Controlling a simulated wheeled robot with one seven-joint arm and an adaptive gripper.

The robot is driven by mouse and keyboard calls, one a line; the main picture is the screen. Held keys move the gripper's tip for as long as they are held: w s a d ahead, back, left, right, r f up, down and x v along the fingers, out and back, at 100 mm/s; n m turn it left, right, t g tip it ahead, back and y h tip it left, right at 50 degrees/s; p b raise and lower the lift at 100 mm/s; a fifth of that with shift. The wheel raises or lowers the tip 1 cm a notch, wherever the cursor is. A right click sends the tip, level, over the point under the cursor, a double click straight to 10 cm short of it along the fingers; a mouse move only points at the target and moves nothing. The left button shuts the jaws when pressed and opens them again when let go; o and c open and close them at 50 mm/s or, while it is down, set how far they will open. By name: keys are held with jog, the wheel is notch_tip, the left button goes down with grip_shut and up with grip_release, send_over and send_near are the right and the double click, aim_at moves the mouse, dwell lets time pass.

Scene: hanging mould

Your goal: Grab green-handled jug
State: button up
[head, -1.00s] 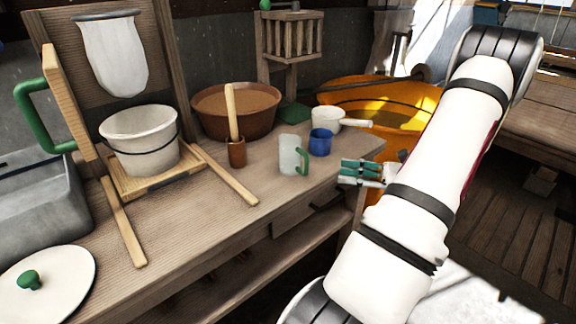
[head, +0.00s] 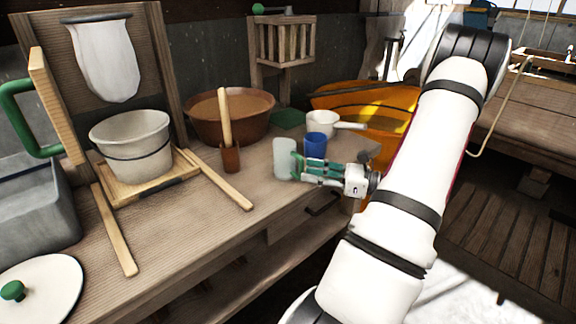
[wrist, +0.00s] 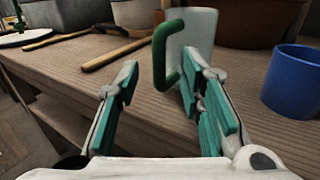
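The green-handled jug (head: 284,158) is a pale, upright cup standing on the wooden bench. In the wrist view the jug (wrist: 199,32) stands straight ahead, and its green handle (wrist: 161,56) points toward me. My gripper (head: 297,166) is at the jug's right side in the head view, low over the bench. In the wrist view my gripper (wrist: 163,80) is open, its green-padded fingers spread on either side of the handle. The right finger's tip overlaps the jug's lower body; I cannot tell whether it touches. The handle is mostly hidden by the fingers in the head view.
A blue cup (head: 315,146) stands close behind my gripper, with a white dipper (head: 322,122) beyond it. A brown bowl (head: 197,125), a small brown pot (head: 230,158) and a white bucket (head: 132,155) stand to the left. Bare bench lies in front of the jug.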

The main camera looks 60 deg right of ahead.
aim_at(302, 159)
jog(key=x, duration=0.3)
jog(key=shift+w+a, duration=0.1)
jog(key=shift+w, duration=0.1)
grip_shut()
jog(key=shift+r, duration=0.1)
jog(key=shift+r, duration=1.4)
jog(key=s+r+p, duration=0.2)
jog(key=s, duration=1.3)
jog(key=shift+s+p, duration=0.35)
jog(key=shift+s, duration=0.05)
jog(key=shift+s, duration=0.1)
dwell(1.3)
